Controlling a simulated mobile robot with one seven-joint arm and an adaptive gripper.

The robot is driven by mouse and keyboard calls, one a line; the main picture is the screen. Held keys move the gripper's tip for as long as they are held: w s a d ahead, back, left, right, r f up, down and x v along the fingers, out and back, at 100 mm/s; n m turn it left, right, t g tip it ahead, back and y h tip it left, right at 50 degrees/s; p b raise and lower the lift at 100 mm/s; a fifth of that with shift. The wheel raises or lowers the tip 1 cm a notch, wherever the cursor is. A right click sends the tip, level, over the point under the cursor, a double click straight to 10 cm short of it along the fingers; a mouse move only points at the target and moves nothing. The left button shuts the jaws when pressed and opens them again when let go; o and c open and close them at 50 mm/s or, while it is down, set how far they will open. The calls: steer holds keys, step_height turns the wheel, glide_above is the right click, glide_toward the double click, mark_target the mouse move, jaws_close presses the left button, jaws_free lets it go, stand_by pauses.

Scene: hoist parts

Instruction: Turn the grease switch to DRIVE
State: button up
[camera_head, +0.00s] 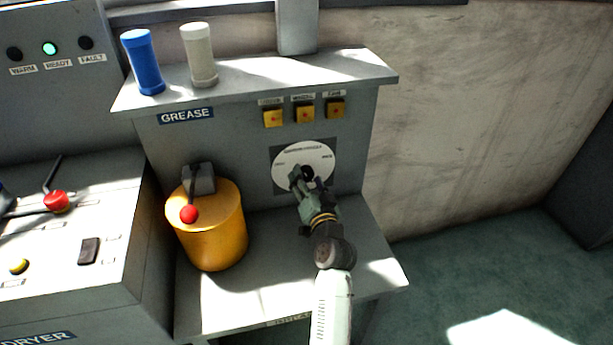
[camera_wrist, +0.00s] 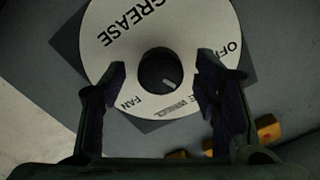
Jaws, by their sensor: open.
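The grease switch is a round white dial (camera_head: 318,158) on the grey panel under the GREASE label. In the wrist view the dial (camera_wrist: 108,50) appears rotated, with GREASE, OFF and FAN readable and a fourth label partly hidden by a finger, ending in what looks like "WHEEL". Its black knob (camera_wrist: 157,66) sits in the middle. A pale mark on the knob points to the lower right, toward the partly hidden label. My gripper (camera_head: 308,178) is at the dial. In the wrist view its open fingers (camera_wrist: 160,78) stand either side of the knob, with gaps visible.
Three yellow buttons (camera_head: 304,112) sit above the dial. A yellow drum (camera_head: 222,240) with a red-knobbed lever (camera_head: 189,214) stands left of my arm. Blue (camera_head: 143,62) and beige (camera_head: 199,56) cylinders stand on the top shelf. The shelf right of my arm is clear.

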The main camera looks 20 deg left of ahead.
steer(key=v, duration=1)
steer(key=shift+s+d, duration=0.1)
steer(key=shift+d, duration=0.05)
